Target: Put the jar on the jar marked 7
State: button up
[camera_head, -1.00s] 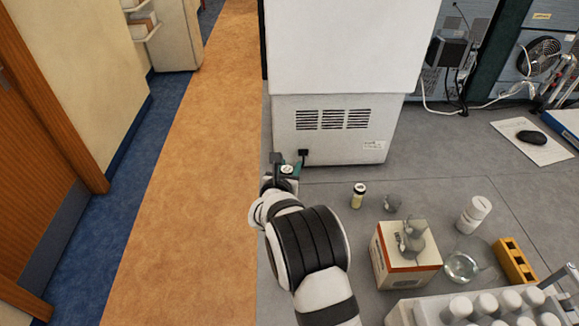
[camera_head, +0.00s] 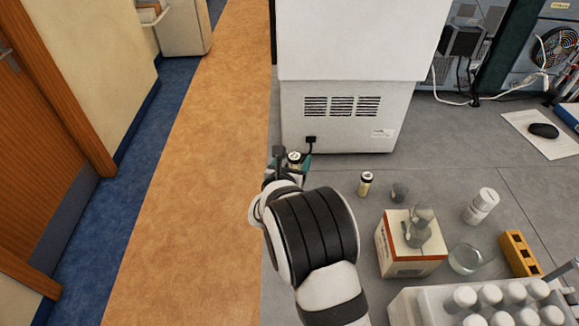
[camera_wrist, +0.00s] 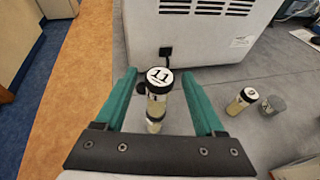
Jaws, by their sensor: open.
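A jar (camera_wrist: 159,80) with a dark-rimmed white lid marked 11 stands between my gripper's spread green fingers in the wrist view. A pale jar-like body (camera_wrist: 155,118) shows directly below it; I cannot tell if this is a second jar under it. My gripper (camera_wrist: 158,100) is open, with gaps on both sides of the jar. In the head view the white lid (camera_head: 294,157) shows at my gripper (camera_head: 286,165), and the rest is hidden. Another small jar (camera_head: 366,184) with yellowish contents stands to the right; its lid mark (camera_wrist: 249,94) is too small to read.
A large white machine (camera_head: 340,115) stands just behind my gripper. To the right are a grey cup (camera_head: 399,193), a box (camera_head: 405,262) with glassware on it, a white bottle (camera_head: 481,207), a glass dish (camera_head: 465,259) and a tube rack (camera_head: 405,308). The counter's left edge is close.

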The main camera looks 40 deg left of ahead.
jog(key=v, duration=0.8)
